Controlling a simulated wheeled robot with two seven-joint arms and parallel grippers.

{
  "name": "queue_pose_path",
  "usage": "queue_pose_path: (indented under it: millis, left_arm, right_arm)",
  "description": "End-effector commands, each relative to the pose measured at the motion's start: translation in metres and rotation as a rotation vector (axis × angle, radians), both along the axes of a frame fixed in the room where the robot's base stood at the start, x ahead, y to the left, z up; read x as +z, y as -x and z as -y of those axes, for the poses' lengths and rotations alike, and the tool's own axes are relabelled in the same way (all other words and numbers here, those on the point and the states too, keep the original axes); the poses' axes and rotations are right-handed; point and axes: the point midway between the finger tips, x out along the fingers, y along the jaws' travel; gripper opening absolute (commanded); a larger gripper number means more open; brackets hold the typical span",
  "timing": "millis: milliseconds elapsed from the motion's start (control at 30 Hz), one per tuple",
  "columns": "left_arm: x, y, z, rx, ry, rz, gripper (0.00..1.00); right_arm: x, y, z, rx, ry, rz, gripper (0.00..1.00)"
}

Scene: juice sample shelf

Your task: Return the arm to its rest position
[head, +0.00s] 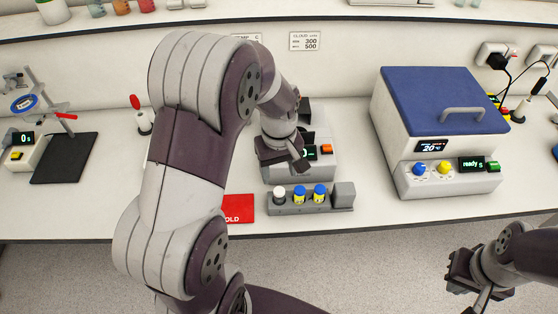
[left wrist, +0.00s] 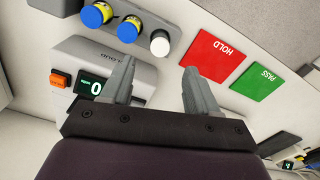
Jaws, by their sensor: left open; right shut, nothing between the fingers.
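My left arm reaches up and over the bench in the head view. Its gripper (head: 284,156) hangs in front of the small grey meter with a green display (head: 325,168). In the left wrist view the left gripper (left wrist: 158,80) has its fingers spread, with nothing between them. My right gripper (head: 468,282) is at the lower right of the head view, in front of the bench and over the floor.
A grey rack (head: 340,197) holds three vials, one white-capped and two blue-capped. A red HOLD card (head: 238,209) and a green PASS card (left wrist: 252,75) lie beside it. A blue-lidded bath (head: 445,100) stands at right, a stirrer stand (head: 62,155) at left.

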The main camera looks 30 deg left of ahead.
Motion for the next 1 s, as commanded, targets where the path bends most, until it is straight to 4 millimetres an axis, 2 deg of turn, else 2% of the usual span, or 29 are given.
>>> queue_pose_path:
  millis: [133,300,533,633,833,900,1000]
  left_arm:
    - [0.033,0.0,0.0,0.0,0.0,0.004,0.6]
    - [0.052,0.0,0.0,0.0,0.0,0.0,0.6]
    - [0.055,0.001,0.0,-0.006,0.0,-0.001,0.6]
    - [0.049,-0.004,-0.001,-0.132,-0.008,0.038,0.6]
    - [0.019,0.046,0.025,-0.63,-0.046,0.109,0.6]
    - [0.013,0.066,0.036,-0.744,-0.053,0.118,0.6]
    - [0.009,0.088,0.047,-0.809,-0.049,0.112,0.6]
  right_arm:
    - [-0.005,0.0,0.0,0.0,0.0,0.0,0.0]
    - [-0.006,0.0,0.0,0.0,0.0,0.0,0.0]
    - [-0.006,0.0,0.0,0.0,0.0,0.0,0.0]
    - [-0.006,0.0,0.0,0.0,0.0,0.0,0.0]
    - [-0.006,0.0,0.0,0.0,0.0,0.0,0.0]
    - [-0.006,0.0,0.0,0.0,0.0,0.0,0.0]
    - [-0.006,0.0,0.0,0.0,0.0,0.0,0.0]
